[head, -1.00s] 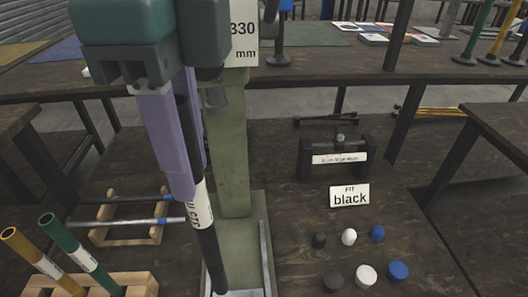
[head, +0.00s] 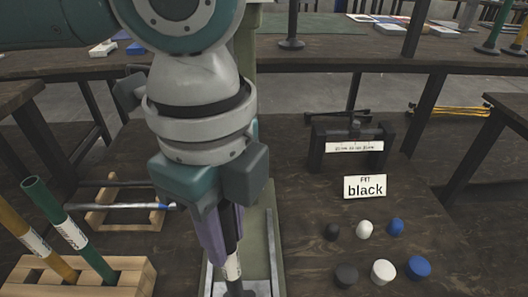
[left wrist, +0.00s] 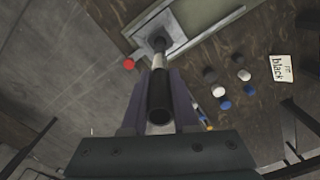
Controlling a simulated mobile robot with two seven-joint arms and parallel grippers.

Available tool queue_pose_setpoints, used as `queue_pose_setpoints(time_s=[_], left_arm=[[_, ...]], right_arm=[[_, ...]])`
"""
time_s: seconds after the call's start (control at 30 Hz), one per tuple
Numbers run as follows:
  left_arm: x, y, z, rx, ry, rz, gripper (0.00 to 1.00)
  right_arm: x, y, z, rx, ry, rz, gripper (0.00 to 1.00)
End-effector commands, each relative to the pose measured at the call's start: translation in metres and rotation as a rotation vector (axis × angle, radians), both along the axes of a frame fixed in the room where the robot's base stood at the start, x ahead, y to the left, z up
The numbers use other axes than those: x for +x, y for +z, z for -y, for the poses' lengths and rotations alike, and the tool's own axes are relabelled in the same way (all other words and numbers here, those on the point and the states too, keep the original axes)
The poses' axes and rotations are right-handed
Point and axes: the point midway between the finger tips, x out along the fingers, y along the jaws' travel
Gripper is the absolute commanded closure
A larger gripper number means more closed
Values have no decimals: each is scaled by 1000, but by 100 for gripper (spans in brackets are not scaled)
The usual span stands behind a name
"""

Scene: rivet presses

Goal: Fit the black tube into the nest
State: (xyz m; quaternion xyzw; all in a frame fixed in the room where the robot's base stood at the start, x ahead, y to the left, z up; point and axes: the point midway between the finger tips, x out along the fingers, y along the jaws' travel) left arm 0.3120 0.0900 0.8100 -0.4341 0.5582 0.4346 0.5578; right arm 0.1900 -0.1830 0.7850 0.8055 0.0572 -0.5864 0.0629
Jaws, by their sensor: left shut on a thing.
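My left gripper (head: 220,232) is shut on the black tube (head: 231,228), which has a white label near its lower part. The tube also shows in the left wrist view (left wrist: 159,98), held between the purple fingers and running down toward the press base. It stands close to upright in the head view. Its lower end meets a dark block, the nest (left wrist: 159,43), on the light plate of the green press (left wrist: 195,22). I cannot tell whether the end is inside the nest or just above it. My right gripper is not in view.
A wooden rack (head: 125,272) at left holds a green tube (head: 70,230) and a yellow tube. Behind it a rod lies on a wooden stand (head: 150,218). A "FIT black" sign (head: 365,187) and several black, white and blue caps are at right. A red button (left wrist: 129,64) is near the press base.

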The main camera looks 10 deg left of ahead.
Motion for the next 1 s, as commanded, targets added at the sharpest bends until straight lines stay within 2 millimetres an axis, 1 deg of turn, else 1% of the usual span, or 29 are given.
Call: queue_pose_setpoints(time_s=[0.13,0.17,0.4,0.63,0.73,0.87,1.0], left_arm=[[0,0,0,0,0,1,100],[0,0,0,0,1,1,70],[0,0,0,0,1,1,43],[0,1,0,0,2,1,43],[1,6,0,0,2,2,43],[1,28,0,-1,2,4,43],[1,60,0,-1,1,5,43]], right_arm=[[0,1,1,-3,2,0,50],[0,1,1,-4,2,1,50],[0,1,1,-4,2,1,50],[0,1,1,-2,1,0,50],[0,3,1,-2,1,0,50],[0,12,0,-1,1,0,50],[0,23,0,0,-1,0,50]])
